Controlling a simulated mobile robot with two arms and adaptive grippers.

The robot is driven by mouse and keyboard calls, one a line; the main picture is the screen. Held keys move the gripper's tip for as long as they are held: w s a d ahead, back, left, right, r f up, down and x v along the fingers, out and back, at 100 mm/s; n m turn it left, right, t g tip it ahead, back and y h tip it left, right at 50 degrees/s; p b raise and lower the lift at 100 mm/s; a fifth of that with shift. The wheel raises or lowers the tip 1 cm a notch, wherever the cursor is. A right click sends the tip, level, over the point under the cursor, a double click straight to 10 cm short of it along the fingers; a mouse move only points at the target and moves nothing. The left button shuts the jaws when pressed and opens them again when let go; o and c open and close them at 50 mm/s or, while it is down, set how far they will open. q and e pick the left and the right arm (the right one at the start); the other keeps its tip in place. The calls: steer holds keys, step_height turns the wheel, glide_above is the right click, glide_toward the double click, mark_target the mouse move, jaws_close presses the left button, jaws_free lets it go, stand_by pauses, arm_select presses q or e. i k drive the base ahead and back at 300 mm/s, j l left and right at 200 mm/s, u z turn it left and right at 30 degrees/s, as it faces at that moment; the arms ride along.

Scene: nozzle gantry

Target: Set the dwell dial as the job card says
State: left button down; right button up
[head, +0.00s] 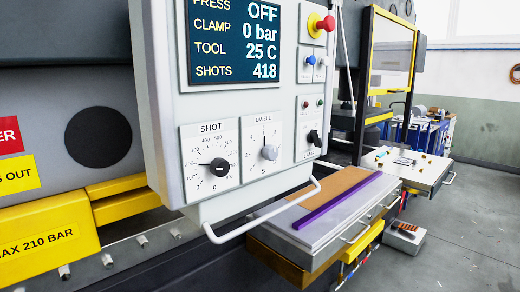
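The dwell dial (269,153) is a grey round knob on a white plate labelled DWELL, low on the light grey control panel (165,100). Its pointer seems to point roughly upward. The scale marks around it are too small to read surely. I cannot make out a job card in the head view. Neither of my grippers is in view, and nothing touches the dial.
Left of the dwell dial is the black SHOT dial (219,167); right is a black switch (313,137). A red emergency button (325,23) and a display (235,40) reading PRESS OFF sit above. A handle bar (265,213) juts out below.

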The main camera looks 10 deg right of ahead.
mark_target(270, 152)
steer(key=i+l, duration=0.2)
steer(key=l, duration=0.15)
steer(key=i+l, duration=0.2)
steer(key=l, duration=0.15)
steer(key=i+l+u, duration=0.1)
steer(key=i+l, duration=0.3)
steer(key=l, duration=0.3)
steer(key=i+l, duration=0.15)
steer(key=l, duration=0.2)
steer(key=i+l+u, duration=0.1)
steer(key=l, duration=0.25)
steer(key=i, duration=0.1)
